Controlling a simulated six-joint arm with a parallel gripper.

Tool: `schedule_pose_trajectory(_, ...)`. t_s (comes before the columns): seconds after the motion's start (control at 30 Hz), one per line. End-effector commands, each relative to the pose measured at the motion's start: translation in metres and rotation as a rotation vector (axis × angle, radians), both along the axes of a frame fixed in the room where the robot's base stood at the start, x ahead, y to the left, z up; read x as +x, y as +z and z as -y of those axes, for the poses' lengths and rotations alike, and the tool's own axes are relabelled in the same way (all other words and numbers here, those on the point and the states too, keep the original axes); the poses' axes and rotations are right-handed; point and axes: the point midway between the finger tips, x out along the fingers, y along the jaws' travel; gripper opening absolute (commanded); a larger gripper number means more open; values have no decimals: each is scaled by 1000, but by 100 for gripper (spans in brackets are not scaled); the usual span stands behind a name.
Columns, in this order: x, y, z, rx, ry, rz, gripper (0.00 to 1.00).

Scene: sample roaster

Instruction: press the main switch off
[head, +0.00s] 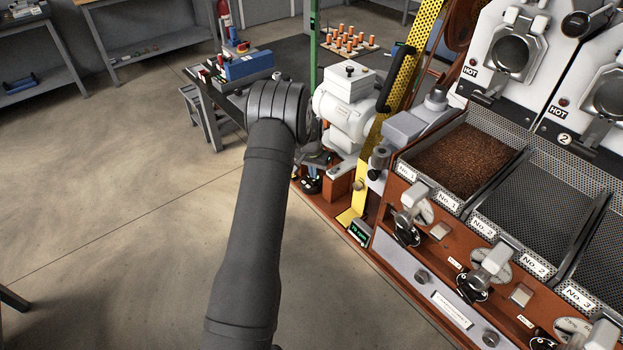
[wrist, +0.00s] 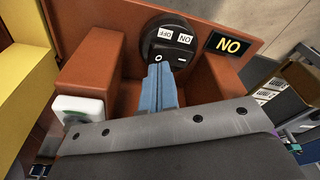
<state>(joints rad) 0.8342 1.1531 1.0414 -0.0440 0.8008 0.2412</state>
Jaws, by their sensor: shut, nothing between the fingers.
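The main switch (wrist: 180,48) is a round black part on a brown-red panel in the wrist view. It bears white OFF and ON labels, which read upside down, with an O mark under OFF and a bar mark under ON. My gripper (wrist: 160,68) has blue fingers, shut together and empty. Their tips are at the lower edge of the switch, close to the O mark. I cannot tell whether they touch it. The fingers hide the lower part of the switch. In the head view my arm covers much of this area, and I cannot make out the switch clearly.
Brown-red side blocks (wrist: 90,80) flank the fingers. A black plate reading NO (wrist: 228,45) is right of the switch. A white piece with a green mark (wrist: 80,110) is at the left. A yellow perforated post (head: 400,95) and the roaster's trays (head: 465,160) stand right of my arm.

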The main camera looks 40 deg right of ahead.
Motion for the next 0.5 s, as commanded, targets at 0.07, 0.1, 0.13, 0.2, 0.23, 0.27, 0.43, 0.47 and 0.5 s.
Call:
schedule_pose_trajectory(0.07, 0, -1, 0, 0, 0, 0, 0)
schedule_pose_trajectory(0.1, 0, -1, 0, 0, 0, 0, 0)
schedule_pose_trajectory(0.13, 0, -2, 0, 0, 0, 0, 0)
schedule_pose_trajectory(0.2, 0, -3, 0, 1, 0, -1, 0)
schedule_pose_trajectory(0.23, 0, -3, 0, 1, 0, -1, 0)
schedule_pose_trajectory(0.27, 0, -4, 0, 1, 0, -1, 0)
schedule_pose_trajectory(0.43, 0, -6, 0, 0, 0, 0, 0)
schedule_pose_trajectory(0.47, 0, -7, 0, 0, 0, 0, 0)
schedule_pose_trajectory(0.5, 0, -7, 0, 0, 0, 0, 0)
